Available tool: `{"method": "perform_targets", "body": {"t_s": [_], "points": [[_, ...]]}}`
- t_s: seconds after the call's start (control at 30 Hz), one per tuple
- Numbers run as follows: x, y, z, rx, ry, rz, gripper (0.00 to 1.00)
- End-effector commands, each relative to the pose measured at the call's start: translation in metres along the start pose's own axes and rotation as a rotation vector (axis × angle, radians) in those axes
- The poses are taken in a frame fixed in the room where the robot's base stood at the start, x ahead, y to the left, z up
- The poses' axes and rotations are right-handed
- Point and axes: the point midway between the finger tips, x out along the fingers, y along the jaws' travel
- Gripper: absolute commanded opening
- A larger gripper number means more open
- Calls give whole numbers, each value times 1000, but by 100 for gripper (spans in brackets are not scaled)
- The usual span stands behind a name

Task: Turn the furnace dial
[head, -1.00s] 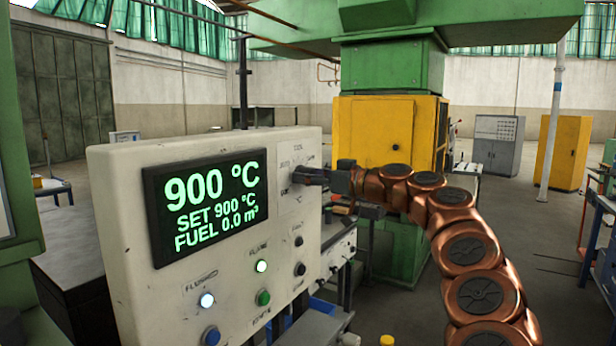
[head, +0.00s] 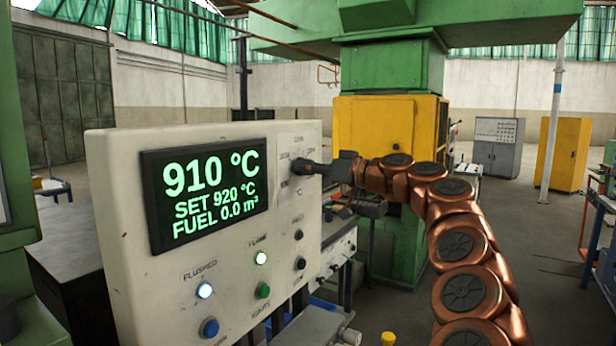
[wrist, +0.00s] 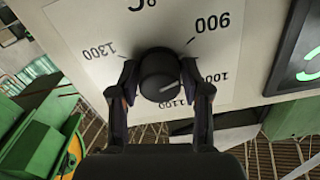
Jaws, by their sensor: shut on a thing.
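The furnace dial (wrist: 160,75) is a round black knob with a white pointer line on a pale scale plate. In the wrist view the plate reads 900, 1000, 1100 and 1300 around it, seen upside down or tilted. My gripper (wrist: 160,92) has one finger on each side of the knob and is shut on it. In the head view my gripper (head: 308,167) reaches the dial at the panel's upper right and mostly hides it. The panel display (head: 206,191) reads 910 °C, SET 920 °C, FUEL 0.0 m³.
A yellow cabinet (head: 375,125) stands behind. Open floor lies to the right.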

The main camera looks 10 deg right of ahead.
Motion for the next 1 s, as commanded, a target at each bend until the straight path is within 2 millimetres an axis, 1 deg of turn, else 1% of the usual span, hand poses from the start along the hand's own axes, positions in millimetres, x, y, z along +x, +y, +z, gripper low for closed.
{"method": "perform_targets", "body": {"t_s": [0.03, 0.2, 0.6, 0.8, 1.0], "points": [[0, 1, 4, 41, -3, 1, 12], [-1, 0, -1, 201, -2, 0, 12], [0, 0, -1, 564, -4, -1, 12], [0, 0, 0, 700, -5, 0, 12], [0, 0, 0, 786, -4, 1, 12]]}}
